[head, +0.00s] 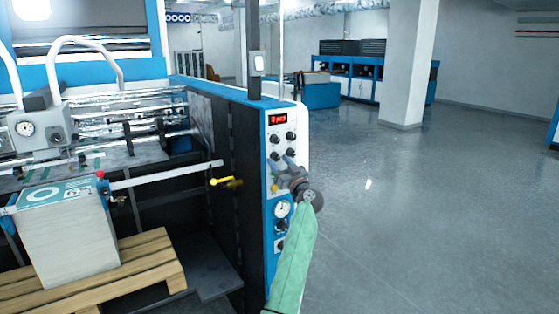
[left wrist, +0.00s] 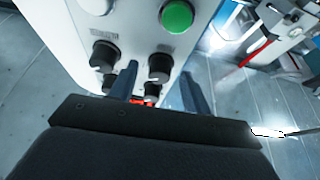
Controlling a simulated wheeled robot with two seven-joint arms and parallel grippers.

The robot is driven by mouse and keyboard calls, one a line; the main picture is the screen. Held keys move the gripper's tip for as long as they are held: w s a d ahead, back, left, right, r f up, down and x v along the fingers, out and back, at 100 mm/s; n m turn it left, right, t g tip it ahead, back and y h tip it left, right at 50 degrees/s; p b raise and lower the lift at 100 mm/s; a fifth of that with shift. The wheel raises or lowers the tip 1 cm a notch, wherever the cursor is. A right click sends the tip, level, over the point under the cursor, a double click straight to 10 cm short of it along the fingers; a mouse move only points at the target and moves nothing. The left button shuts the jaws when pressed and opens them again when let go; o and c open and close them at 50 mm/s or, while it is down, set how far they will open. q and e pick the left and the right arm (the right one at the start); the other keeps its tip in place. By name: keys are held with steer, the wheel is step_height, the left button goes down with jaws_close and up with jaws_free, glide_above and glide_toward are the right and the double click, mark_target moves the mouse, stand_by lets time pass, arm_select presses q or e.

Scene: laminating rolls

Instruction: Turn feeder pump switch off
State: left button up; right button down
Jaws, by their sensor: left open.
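The machine's control panel (head: 270,215) carries a red lit display (head: 278,119), several black knobs (head: 291,136) and a round gauge (head: 282,208). I cannot read which control is the feeder pump switch. My left gripper (head: 282,165) is open in front of the panel, just below the knobs, and hides part of it. In the left wrist view, a black knob (left wrist: 160,67) shows between the open fingers (left wrist: 158,75), with another knob (left wrist: 103,54) to the left. I cannot tell whether the fingers touch it. A green button (left wrist: 177,16) shows further up. My right gripper is not in view.
A yellow handle (head: 226,182) sticks out left of the panel. A paper stack (head: 75,245) stands on a wooden pallet (head: 150,262) at the left. The floor (head: 430,210) right of the machine is clear. A pillar (head: 407,65) stands behind.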

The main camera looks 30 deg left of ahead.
arm_select(q)
steer(key=shift+a, duration=0.1)
steer(key=shift+c, duration=0.5)
steer(key=c, duration=0.9)
